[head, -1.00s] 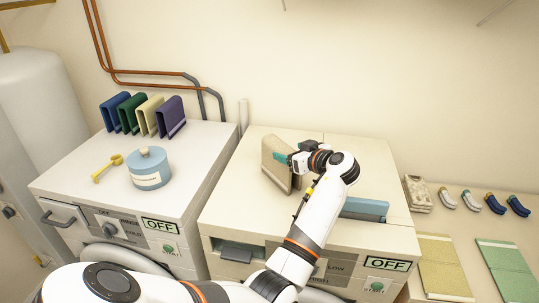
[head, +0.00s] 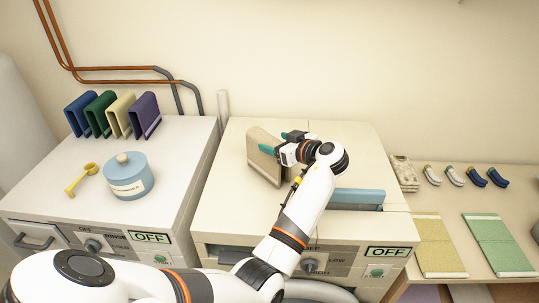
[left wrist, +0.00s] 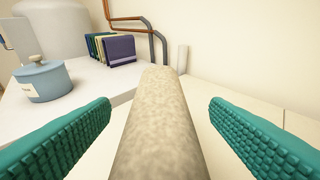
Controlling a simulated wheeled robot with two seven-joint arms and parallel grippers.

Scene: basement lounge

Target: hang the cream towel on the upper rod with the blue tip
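A folded beige, speckled towel (head: 266,160) stands upright like a tent on top of the right machine; I take it for the cream towel. My left gripper (head: 280,145) is at its upper part. In the left wrist view the towel (left wrist: 160,120) runs between the two teal fingers of the gripper (left wrist: 160,135), with a gap on each side, so the gripper is open. A paler yellow-cream folded cloth (head: 120,116) stands in a row on the left machine. No rod with a blue tip shows. My right gripper is out of view.
Blue (head: 81,114), green (head: 100,113) and purple (head: 145,115) cloths stand on the left machine (head: 185,160), with a blue lidded jar (head: 128,178) and a yellow scoop (head: 82,180). A light-blue piece (head: 358,197) is on the right machine (head: 235,200). The right-hand counter holds mats and small handles.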

